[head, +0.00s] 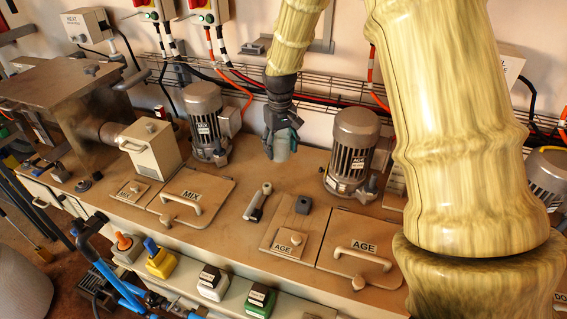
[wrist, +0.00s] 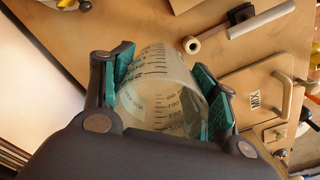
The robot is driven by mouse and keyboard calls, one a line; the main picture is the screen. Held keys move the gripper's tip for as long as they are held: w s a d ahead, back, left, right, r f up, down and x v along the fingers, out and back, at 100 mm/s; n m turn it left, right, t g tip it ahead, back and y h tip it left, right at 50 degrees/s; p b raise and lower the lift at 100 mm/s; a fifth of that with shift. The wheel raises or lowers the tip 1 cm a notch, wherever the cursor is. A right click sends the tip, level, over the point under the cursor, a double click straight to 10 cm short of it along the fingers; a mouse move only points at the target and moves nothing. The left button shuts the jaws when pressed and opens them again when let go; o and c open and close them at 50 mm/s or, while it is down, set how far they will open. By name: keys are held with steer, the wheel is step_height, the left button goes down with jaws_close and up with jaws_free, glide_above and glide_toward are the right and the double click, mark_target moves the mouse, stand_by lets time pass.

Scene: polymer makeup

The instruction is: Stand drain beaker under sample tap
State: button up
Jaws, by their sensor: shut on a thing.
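My gripper (head: 281,127) is above the brown bench top, between the MIX motor and the AGE motor, with its fingers pointing down. It is shut on a translucent beaker (head: 281,151), which hangs clear of the bench. In the wrist view, the teal finger pads of my gripper (wrist: 167,90) press on both sides of the beaker (wrist: 155,62). Dark graduation marks show on its wall, and it looks empty.
The bench (head: 230,215) carries the MIX hatch (head: 207,184), the AGE hatch (head: 350,233) and a grey lever-like part (head: 257,203). The MIX motor (head: 206,122) and AGE motor (head: 352,150) stand at the back. Coloured control boxes (head: 210,281) line the front below.

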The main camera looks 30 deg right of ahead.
steer(key=w+d+f, duration=0.1)
steer(key=f, duration=0.1)
steer(key=f+p, duration=0.1)
steer(key=f, duration=0.1)
steer(key=w+d+f+p, duration=0.1)
steer(key=f, duration=0.1)
steer(key=shift+w+d+f, duration=0.25)
steer(key=shift+w+d, duration=0.05)
steer(key=shift+w, duration=0.05)
steer(key=shift+f+p, duration=0.8)
steer(key=shift+f, duration=1.3)
steer(key=shift+w+d+f+p, duration=0.1)
steer(key=shift+d+f+p, duration=0.05)
steer(key=shift+f+p, duration=0.35)
steer(key=shift+f, duration=0.15)
steer(key=o, duration=1)
steer(key=shift+o, duration=0.2)
steer(key=shift+r, duration=0.2)
